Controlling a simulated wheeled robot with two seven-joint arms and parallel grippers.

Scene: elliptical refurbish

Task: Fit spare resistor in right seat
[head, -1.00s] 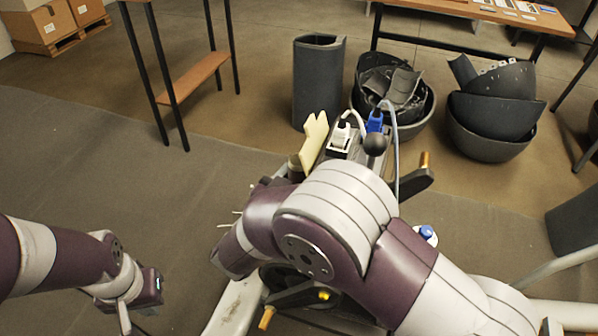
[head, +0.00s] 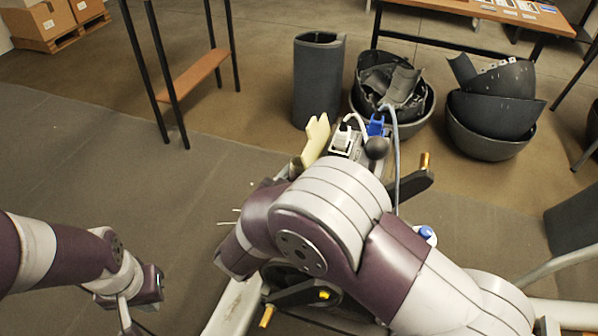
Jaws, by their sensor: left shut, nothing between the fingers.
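The elliptical machine (head: 232,305) stands in front of me, mostly covered by my right arm. A white plug (head: 343,140) and a blue plug (head: 376,124) with cables sit at its top, beside a cream-coloured piece (head: 316,138). I cannot make out the spare resistor or the right seat; my right arm hides the middle of the machine. My left gripper (head: 124,316) is at the lower left, shut and empty, well apart from the machine and partly cut off by the bottom edge. My right gripper is hidden behind its own arm.
A dark curved cover (head: 318,80) stands behind the machine. Dark bowl-shaped shells (head: 487,145) are stacked at the back right. A shelf rack (head: 196,76) and a table (head: 470,45) stand behind. The grey mat (head: 80,150) at left is clear.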

